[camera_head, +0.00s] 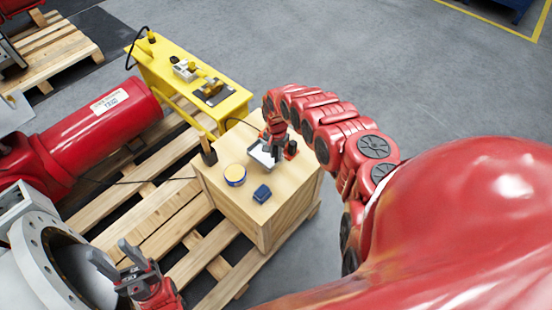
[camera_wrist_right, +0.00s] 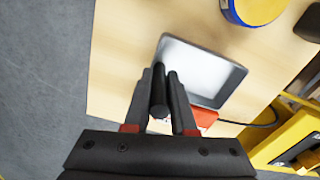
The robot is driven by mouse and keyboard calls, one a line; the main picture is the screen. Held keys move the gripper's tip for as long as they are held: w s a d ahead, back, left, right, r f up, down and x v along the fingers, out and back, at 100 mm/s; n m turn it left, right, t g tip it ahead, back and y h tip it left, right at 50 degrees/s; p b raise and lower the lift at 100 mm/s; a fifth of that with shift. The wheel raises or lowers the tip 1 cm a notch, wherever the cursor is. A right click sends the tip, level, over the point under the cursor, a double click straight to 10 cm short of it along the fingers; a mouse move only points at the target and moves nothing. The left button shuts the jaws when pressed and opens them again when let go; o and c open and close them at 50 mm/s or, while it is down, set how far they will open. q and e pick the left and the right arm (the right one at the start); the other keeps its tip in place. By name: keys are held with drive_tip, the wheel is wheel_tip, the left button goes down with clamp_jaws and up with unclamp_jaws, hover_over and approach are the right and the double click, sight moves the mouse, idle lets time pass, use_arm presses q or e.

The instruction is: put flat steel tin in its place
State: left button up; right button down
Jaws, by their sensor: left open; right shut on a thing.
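The flat steel tin (camera_head: 260,157), a shallow silver square with a pale inside, lies on top of the wooden box (camera_head: 260,218). It also shows in the right wrist view (camera_wrist_right: 204,72), just beyond the fingertips. My right gripper (camera_head: 270,150) is over the tin's edge. In the right wrist view my right gripper (camera_wrist_right: 160,88) is shut on a dark rod-like thing (camera_wrist_right: 159,98); whether this is joined to the tin I cannot tell. My left gripper (camera_head: 111,251) is open and empty, at the lower left, away from the box.
A round yellow-and-blue tin (camera_head: 235,174) and a small blue box (camera_head: 262,193) share the box top. A red-and-black thing (camera_head: 291,148) stands beside my right gripper. A yellow bench (camera_head: 190,80) is behind, a pallet (camera_head: 150,215) beneath, and a red cylinder (camera_head: 100,125) at left.

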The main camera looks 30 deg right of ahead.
sight(276, 160)
wheel_tip(276, 160, down, 3)
drive_tip(key=shift+f+b, duration=0.15)
drive_tip(key=shift+b, duration=0.15)
drive_tip(key=c, duration=0.7)
unclamp_jaws()
drive_tip(key=shift+c, duration=0.2)
